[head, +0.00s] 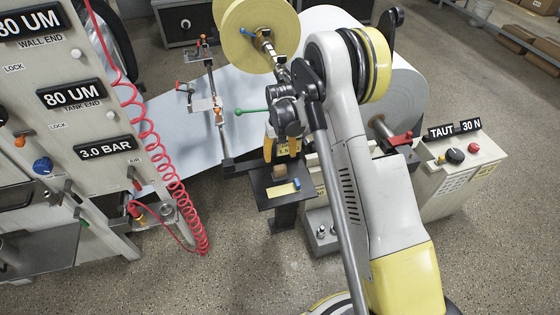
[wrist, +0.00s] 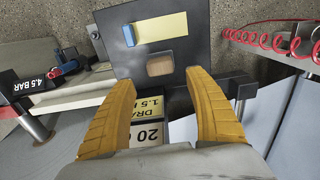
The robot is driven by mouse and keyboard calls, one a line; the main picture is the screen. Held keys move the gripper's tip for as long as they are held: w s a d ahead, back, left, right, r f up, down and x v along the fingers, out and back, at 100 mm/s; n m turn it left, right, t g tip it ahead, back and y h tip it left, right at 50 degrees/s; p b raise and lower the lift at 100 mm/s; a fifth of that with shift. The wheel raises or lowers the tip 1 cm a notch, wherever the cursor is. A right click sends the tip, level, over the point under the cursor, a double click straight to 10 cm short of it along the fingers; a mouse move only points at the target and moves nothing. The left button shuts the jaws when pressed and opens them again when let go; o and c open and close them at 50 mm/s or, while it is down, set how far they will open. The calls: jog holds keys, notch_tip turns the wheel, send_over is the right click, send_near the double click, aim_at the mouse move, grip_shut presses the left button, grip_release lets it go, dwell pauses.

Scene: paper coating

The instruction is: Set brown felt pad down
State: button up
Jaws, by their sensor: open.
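The brown felt pad (head: 279,171) is a small brown block on the dark top of a small stand (head: 266,201). In the wrist view the pad (wrist: 160,65) lies flat near the plate's edge, just beyond my fingertips. My gripper (head: 283,153) is above the back edge of the stand, pointing down. In the wrist view its two yellow fingers (wrist: 159,82) are spread wide with nothing held between them. The pad appears clear of both fingers.
A pale yellow strip with a blue end (head: 283,188) lies on the same stand, in front of the pad. A coiled red hose (head: 180,190) hangs to the left. A tension control box (head: 462,158) stands at right. A paper web (head: 180,125) runs behind.

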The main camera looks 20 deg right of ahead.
notch_tip(320, 180, up, 2)
jog(key=shift+r, duration=0.2)
jog(key=s+r+t, duration=0.2)
jog(key=s+r, duration=0.3)
jog(key=r, duration=0.6)
jog(key=s+r+t, duration=0.1)
jog(key=s+r, duration=0.4)
jog(key=r, duration=0.6)
jog(key=s+r+t, duration=0.2)
jog(key=s, duration=0.8)
jog(key=s+r+t, duration=0.2)
jog(key=s+r, duration=0.1)
jog(key=s, duration=0.6)
jog(key=shift+s+a+r+p, duration=0.25)
jog(key=shift+s+a+p, duration=0.05)
jog(key=shift+s, duration=0.05)
